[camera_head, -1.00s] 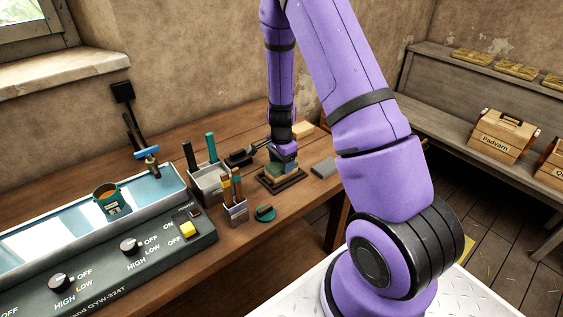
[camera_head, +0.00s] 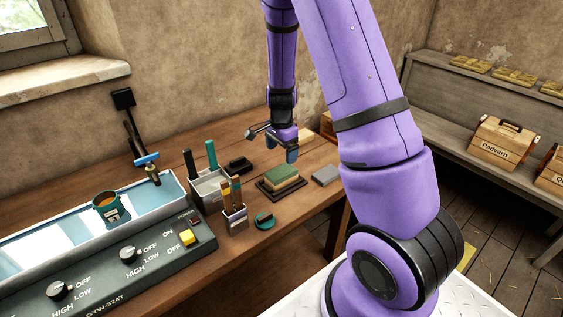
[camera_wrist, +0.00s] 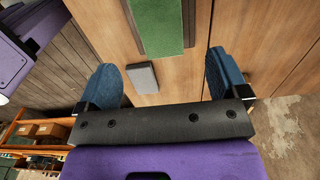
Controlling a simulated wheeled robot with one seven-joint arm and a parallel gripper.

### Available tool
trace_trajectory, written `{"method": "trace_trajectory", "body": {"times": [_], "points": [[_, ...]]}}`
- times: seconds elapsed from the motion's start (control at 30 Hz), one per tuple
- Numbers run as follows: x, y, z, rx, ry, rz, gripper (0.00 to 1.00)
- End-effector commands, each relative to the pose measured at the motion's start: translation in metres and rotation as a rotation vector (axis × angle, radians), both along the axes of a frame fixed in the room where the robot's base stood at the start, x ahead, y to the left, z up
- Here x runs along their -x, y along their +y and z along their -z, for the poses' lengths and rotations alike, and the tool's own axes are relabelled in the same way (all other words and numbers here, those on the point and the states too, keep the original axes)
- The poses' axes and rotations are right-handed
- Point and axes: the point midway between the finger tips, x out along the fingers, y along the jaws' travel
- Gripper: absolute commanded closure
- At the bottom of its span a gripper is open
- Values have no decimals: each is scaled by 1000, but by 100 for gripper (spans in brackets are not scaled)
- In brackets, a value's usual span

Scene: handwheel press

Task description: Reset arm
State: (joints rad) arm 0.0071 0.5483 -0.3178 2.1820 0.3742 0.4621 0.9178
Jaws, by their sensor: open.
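My gripper (camera_head: 281,147) hangs from my purple arm above the wooden table, pointing down. Its two blue fingers stand apart with nothing between them, as the wrist view (camera_wrist: 164,85) also shows. In the wrist view a green surface (camera_wrist: 163,25) shows at the top, beyond the fingers.
A grey block (camera_head: 325,175) lies right of the tray. A white holder (camera_head: 208,188) with upright tools, a smaller cup (camera_head: 235,218) with brushes and a green-black round item (camera_head: 265,221) stand left. A water bath (camera_head: 75,235) holds a green mug (camera_head: 108,210). The wooden table (camera_head: 290,215) has bare room in front.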

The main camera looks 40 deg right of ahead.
Motion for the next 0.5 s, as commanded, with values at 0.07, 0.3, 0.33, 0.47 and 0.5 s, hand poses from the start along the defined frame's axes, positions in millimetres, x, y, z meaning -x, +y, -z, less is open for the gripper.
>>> {"method": "trace_trajectory", "body": {"times": [0.07,0.3,0.33,0.47,0.5], "points": [[-1,0,-12,0,-3,-1,7],[0,0,-28,0,0,0,7],[0,0,-28,0,0,0,7],[0,0,-29,0,0,0,7],[0,0,-30,-1,-2,-3,7]]}}
